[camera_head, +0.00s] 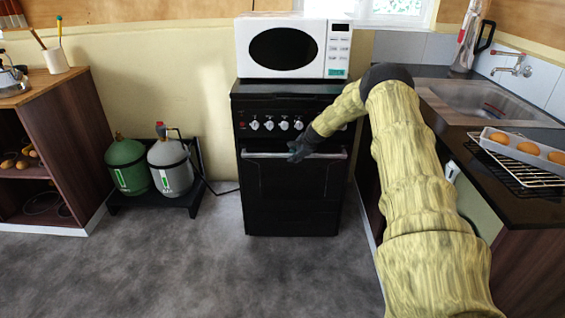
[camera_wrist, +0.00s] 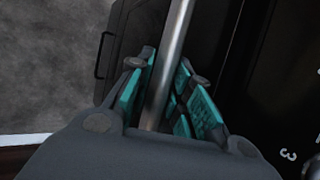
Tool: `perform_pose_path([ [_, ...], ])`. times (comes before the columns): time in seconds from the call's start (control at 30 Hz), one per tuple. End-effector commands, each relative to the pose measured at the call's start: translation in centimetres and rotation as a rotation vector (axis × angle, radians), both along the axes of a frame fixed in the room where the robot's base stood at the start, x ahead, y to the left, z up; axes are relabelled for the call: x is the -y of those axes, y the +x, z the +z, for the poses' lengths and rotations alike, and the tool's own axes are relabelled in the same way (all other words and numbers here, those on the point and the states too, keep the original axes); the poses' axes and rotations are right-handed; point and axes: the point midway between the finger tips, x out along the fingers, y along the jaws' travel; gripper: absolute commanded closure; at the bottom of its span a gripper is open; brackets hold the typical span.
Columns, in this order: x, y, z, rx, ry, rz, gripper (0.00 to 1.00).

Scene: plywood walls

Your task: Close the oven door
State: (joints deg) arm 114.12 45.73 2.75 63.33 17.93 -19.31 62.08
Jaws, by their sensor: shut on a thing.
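The black oven (camera_head: 290,105) stands against the back wall in the head view. Its door (camera_head: 290,185) is upright and looks flush or nearly flush with the front; I cannot tell whether a small gap is left. A silver handle bar (camera_head: 328,155) runs across the door's top. The fingers hide part of the bar.
A white microwave (camera_head: 295,47) sits on the oven. Gas bottles (camera_head: 172,168) on a low black stand are to the left. A counter with a sink (camera_head: 490,100) and a tray (camera_head: 522,148) is on the right, close to my arm. The floor (camera_head: 200,270) in front is clear.

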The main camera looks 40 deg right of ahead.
Motion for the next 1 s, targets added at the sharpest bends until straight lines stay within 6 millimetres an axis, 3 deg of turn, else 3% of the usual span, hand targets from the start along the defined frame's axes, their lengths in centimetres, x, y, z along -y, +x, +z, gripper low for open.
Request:
perform_pose_path([
  [0.2,2.0,-0.4,0.1,0.000,0.000,-0.016,1.00],
  [0.6,2.4,-0.1,0.5,0.007,-0.006,-0.021,1.00],
  [0.63,2.4,-0.1,0.5,0.007,-0.006,-0.021,0.76],
  [0.7,2.3,-0.1,0.5,0.008,-0.006,-0.020,0.64],
  [1.0,2.2,-0.2,0.3,0.004,-0.002,-0.018,0.64],
])
